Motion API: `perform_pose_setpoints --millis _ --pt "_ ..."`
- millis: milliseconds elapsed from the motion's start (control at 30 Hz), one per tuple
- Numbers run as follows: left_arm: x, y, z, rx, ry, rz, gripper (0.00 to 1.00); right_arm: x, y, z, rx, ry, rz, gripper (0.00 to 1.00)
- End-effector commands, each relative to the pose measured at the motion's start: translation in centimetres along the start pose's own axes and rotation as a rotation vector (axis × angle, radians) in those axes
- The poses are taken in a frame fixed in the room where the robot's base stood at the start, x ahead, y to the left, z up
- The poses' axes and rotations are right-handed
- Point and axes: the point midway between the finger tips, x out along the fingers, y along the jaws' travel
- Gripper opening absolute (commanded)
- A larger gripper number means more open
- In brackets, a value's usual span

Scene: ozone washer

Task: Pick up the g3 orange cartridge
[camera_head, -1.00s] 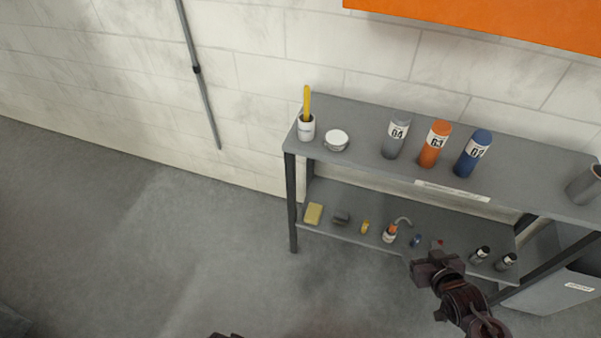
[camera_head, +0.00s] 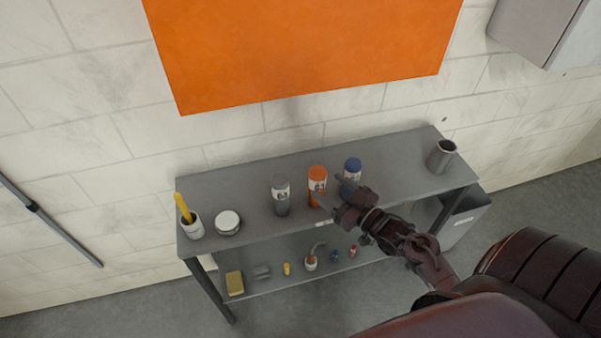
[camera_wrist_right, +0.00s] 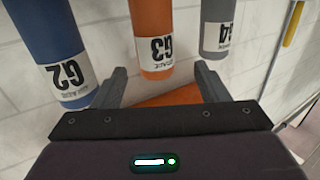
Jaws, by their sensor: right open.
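The orange cartridge labelled G3 (camera_head: 317,174) stands upright on the top shelf between a grey cartridge (camera_head: 280,190) on its left and a blue one (camera_head: 352,168) on its right. My right gripper (camera_head: 331,191) is open and empty in front of the orange cartridge and partly covers it and the blue one. In the right wrist view, the orange cartridge (camera_wrist_right: 152,35) appears upside down, beyond and roughly centred between the two open fingers (camera_wrist_right: 160,84). I cannot tell whether the fingertips touch it. My left gripper is not in view.
The grey shelf (camera_head: 235,183) also carries a white cup with a yellow item (camera_head: 190,225), a round white container (camera_head: 228,222) and a grey cup (camera_head: 441,155). Small items lie on the lower shelf. The white wall stands close behind.

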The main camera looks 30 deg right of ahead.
Motion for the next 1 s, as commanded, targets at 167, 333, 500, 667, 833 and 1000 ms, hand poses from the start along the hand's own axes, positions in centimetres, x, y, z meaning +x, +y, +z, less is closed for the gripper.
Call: perform_pose_setpoints --millis 167,333,500,667,833,1000 --pt "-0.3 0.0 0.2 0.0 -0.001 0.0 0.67 0.8 0.1 -0.3 0.001 0.009 -0.001 0.68" --pt "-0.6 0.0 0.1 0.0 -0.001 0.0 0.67 2.7 0.2 -0.4 0.0 0.009 -0.001 0.68" --pt "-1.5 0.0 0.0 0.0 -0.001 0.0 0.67 4.9 0.4 -0.4 0.001 0.009 -0.001 0.68" --pt "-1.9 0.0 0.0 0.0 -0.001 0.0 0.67 7.0 0.5 -0.2 0.001 0.008 0.0 0.68" --pt "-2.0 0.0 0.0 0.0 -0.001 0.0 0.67 7.8 0.5 0.0 0.001 0.006 0.0 0.68" --pt "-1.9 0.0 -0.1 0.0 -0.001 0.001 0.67 7.8 0.5 0.0 0.0 0.005 -0.001 0.68"
